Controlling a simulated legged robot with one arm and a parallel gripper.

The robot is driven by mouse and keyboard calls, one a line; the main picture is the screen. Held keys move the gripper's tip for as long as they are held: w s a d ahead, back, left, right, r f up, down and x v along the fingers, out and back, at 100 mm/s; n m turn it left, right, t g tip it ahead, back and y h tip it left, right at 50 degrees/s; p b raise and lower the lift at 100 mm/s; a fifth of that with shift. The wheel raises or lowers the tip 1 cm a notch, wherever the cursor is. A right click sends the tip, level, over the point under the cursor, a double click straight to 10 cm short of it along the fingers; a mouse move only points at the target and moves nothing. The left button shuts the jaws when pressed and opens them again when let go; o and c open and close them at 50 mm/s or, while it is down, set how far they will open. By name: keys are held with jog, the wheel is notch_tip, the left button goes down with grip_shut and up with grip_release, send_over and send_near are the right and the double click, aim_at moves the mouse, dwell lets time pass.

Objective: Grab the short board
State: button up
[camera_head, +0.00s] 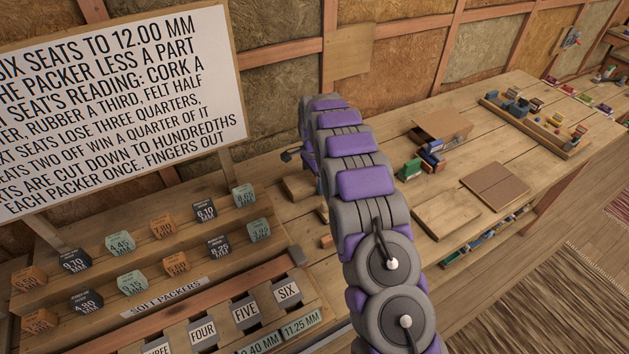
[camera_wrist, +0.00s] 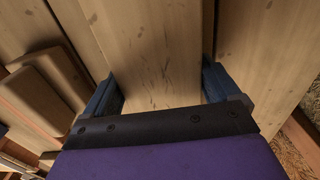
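In the wrist view my gripper (camera_wrist: 158,78) has its two blue fingers wide apart. A pale wooden board (camera_wrist: 150,35) runs between and beyond them. I cannot tell whether it is a loose board or a bench plank, or whether the fingers touch it. Short rounded wooden pieces (camera_wrist: 32,98) lie left of the fingers. I cannot tell which piece is the short board.
The long wooden bench (camera_head: 400,275) runs to the back right. Stepped racks of labelled cubes (camera_head: 160,262) stand at left below a text sign (camera_head: 110,100). A brown panel (camera_head: 495,186), an open box (camera_head: 441,125) and a tray of small parts (camera_head: 535,125) occupy the right side.

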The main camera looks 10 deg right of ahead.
jog(key=shift+d, duration=0.35)
jog(key=c, duration=0.6)
jog(key=shift+c, duration=0.7)
jog(key=shift+a, duration=0.1)
